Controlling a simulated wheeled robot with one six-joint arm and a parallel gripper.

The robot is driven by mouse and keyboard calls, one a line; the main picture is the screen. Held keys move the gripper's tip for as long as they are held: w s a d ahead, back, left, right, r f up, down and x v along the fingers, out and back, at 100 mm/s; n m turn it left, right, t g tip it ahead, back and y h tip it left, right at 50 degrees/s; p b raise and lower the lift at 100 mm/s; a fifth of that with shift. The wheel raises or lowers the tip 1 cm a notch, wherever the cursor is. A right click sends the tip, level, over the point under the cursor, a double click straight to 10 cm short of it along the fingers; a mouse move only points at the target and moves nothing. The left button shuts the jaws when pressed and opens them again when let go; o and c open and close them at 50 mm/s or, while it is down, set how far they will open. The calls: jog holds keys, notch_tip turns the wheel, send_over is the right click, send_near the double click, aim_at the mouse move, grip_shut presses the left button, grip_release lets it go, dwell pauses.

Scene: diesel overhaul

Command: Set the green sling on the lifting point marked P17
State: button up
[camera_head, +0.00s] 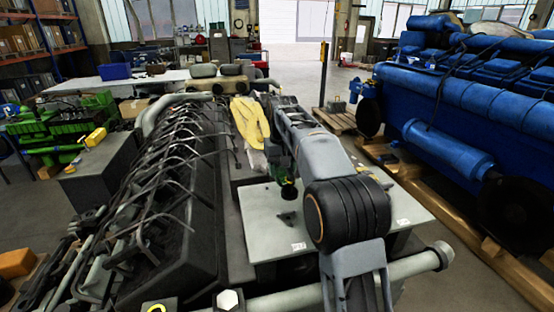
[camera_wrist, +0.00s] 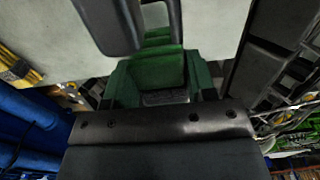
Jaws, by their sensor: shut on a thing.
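My gripper (camera_head: 286,178) is over the pale grey plate (camera_head: 262,222), at the end of my arm, mostly hidden by the arm. In the wrist view, the dark fingers of my gripper (camera_wrist: 156,22) are at the top, with the green sling (camera_wrist: 158,70) between and below them. It is held in the gripper. A little green of the sling shows in the head view (camera_head: 276,172), with a dark round end below it. Two small white labels (camera_head: 299,246) (camera_head: 403,222) are on the plate's front part. Their text is too small to read, so I cannot tell which marks P17.
A dark engine (camera_head: 165,200) with many curved pipes stands left of the plate. A yellow cloth-like thing (camera_head: 250,122) lies behind the plate. A large blue engine (camera_head: 470,100) on wooden beams stands at the right. A green machine (camera_head: 62,130) is far left.

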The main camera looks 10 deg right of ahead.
aim_at(281, 200)
jog(key=shift+w+f+b, duration=0.25)
jog(key=shift+f+b, duration=0.05)
jog(key=shift+s+a+f+b, duration=0.1)
jog(key=shift+f+b, duration=0.45)
jog(key=shift+b, duration=0.1)
notch_tip(281, 200, down, 4)
jog(key=b, duration=0.3)
jog(key=shift+r+b, duration=0.2)
jog(key=shift+b, duration=0.2)
jog(key=shift+f+b, duration=0.4)
jog(key=shift+f, duration=0.4)
jog(key=shift+s, duration=0.15)
jog(key=shift+p, duration=0.45)
jog(key=shift+f+b, duration=0.55)
jog(key=shift+f, duration=0.35)
